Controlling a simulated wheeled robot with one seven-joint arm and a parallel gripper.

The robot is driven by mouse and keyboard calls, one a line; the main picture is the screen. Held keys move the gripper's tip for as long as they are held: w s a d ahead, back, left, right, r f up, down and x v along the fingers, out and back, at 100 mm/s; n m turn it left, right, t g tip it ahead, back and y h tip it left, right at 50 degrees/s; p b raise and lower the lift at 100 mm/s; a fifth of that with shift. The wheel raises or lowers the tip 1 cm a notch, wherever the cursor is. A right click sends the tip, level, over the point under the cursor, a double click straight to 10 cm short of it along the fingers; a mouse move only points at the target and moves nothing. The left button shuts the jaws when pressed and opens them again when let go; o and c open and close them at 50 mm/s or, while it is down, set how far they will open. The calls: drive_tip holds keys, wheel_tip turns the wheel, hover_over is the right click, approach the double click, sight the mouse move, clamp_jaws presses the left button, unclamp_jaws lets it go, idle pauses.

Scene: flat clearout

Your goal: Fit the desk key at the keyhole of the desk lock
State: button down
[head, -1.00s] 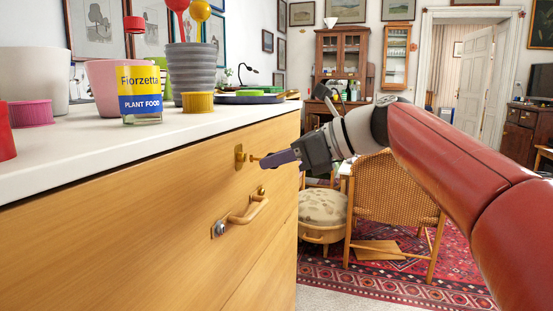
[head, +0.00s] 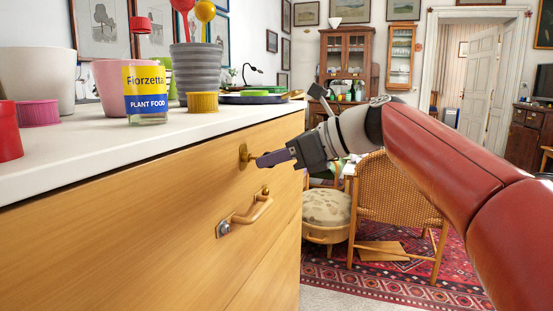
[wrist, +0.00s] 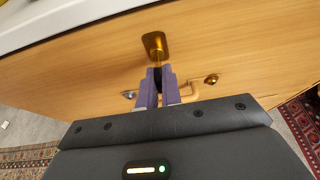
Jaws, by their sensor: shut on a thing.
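The desk lock shows as a brass plate (head: 243,157) on the drawer front, below the white top's edge. It also shows in the wrist view (wrist: 154,41). My gripper (head: 261,160) points left at the plate, its purple fingers close to it. In the wrist view my gripper (wrist: 157,78) is shut on the desk key (wrist: 157,73), whose dark head is between the fingers. The key's brass shaft runs to the lower part of the plate. Its tip and the keyhole are hidden, so I cannot tell how deep it sits.
A drawer handle (head: 250,212) juts out below the lock. The white top (head: 110,146) carries a plant food jar (head: 146,97), a grey ribbed pot (head: 195,72) and other pots. A wicker chair (head: 398,205) and a round stool (head: 326,212) stand to the right.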

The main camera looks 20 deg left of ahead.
drive_tip(key=shift+a, duration=0.2)
drive_tip(key=c, duration=1.5)
unclamp_jaws()
drive_tip(key=w+v, duration=0.1)
drive_tip(key=v, duration=0.7)
drive_tip(key=s+d+f+n+t+h, duration=0.2)
drive_tip(key=s+d+f+n+h, duration=0.4)
drive_tip(key=s+d+f+n, duration=0.3)
drive_tip(key=s+d+f+n+t+h, duration=0.2)
drive_tip(key=s+d+f+n+h, duration=0.5)
drive_tip(key=d+f, duration=1)
drive_tip(key=s+f+n, duration=0.3)
drive_tip(key=s+f, duration=0.2)
drive_tip(key=f, duration=0.1)
drive_tip(key=shift+f+t+h, duration=0.25)
drive_tip(key=shift+t+h, duration=0.05)
